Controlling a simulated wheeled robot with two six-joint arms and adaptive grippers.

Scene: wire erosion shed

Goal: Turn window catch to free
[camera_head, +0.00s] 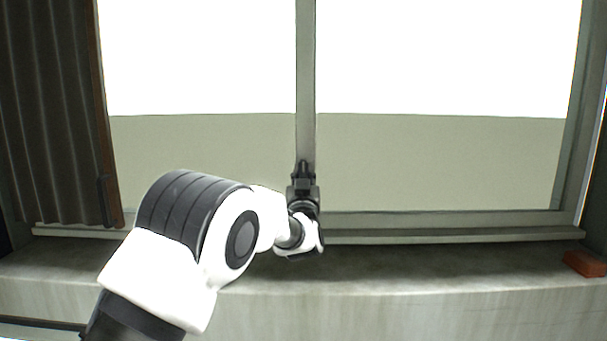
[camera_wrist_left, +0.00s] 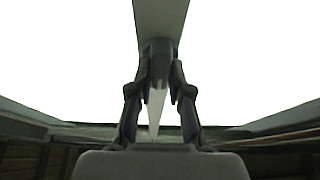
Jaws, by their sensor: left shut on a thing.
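The window (camera_head: 440,165) has two panes with a grey upright bar (camera_head: 306,80) between them. My left gripper (camera_head: 303,170) is at the lower part of this bar, with its arm coming in from the left. In the left wrist view its two fingers (camera_wrist_left: 160,82) are closed on either side of the window catch (camera_wrist_left: 157,52), a small dark piece on the bar. A pale, narrow tapered shape shows between the fingers below it. The catch is mostly hidden by my gripper in the head view, and its exact angle cannot be told. My right gripper is not in view.
A concrete sill (camera_head: 420,262) runs below the window. A reddish-brown block (camera_head: 584,263) lies on it at the far right. A dark corrugated shutter panel (camera_head: 45,110) stands at the left. The sill right of my arm is clear up to the block.

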